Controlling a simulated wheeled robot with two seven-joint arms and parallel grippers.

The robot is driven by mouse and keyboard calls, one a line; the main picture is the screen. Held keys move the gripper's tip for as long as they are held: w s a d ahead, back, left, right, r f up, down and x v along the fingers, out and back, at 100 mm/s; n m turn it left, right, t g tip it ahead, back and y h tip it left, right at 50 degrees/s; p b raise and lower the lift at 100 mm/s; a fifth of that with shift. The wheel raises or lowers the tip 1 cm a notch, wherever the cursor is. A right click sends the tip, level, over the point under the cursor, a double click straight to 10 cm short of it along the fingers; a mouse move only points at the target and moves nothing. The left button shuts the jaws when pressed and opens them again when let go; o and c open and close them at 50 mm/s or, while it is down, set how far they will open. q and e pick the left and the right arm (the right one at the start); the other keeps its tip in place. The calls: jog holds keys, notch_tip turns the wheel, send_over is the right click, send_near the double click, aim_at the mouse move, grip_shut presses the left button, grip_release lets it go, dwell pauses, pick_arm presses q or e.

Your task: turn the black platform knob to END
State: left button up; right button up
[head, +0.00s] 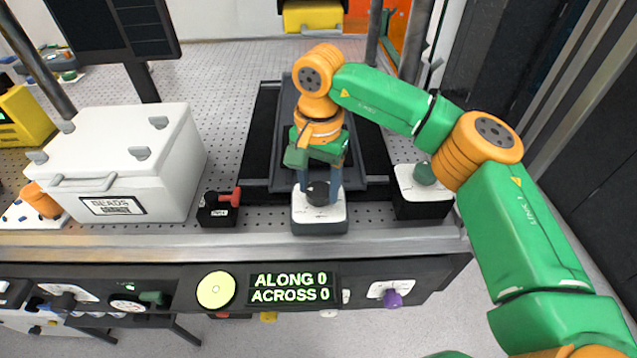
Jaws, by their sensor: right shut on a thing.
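The black platform knob (318,194) stands on a small white-topped box (319,221) near the table's front edge, in the middle of the head view. My right gripper (319,188) points down from above, with one finger on each side of the knob, and is shut on it. The fingers and hand partly cover the knob and its dial markings, so I cannot read its setting. A display (290,287) on the front panel reads ALONG 0 and ACROSS 0. My left gripper is not in view.
A white BEADS box (130,165) stands at left. A black block with a red lever (220,208) sits left of the knob box. A white-topped box with a green knob (424,190) is at right. A dark platform (361,150) lies behind. A purple knob (392,298) is on the front panel.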

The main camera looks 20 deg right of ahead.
jog(key=m, duration=0.4)
jog(key=shift+m, duration=0.3)
jog(key=m, duration=0.4)
jog(key=shift+m+b, duration=0.3)
jog(key=m, duration=0.4)
jog(key=shift+m, duration=0.3)
jog(key=m+b, duration=0.1)
jog(key=m, duration=0.8)
jog(key=shift+f+b, duration=0.1)
jog(key=shift+b, duration=0.25)
jog(key=m, duration=0.4)
jog(key=shift+b, duration=0.35)
jog(key=m+b, duration=0.1)
jog(key=m, duration=0.3)
jog(key=shift+f+m, duration=0.1)
jog(key=shift+m, duration=0.3)
jog(key=shift+m+b, duration=0.3)
jog(key=shift+m, duration=1.6)
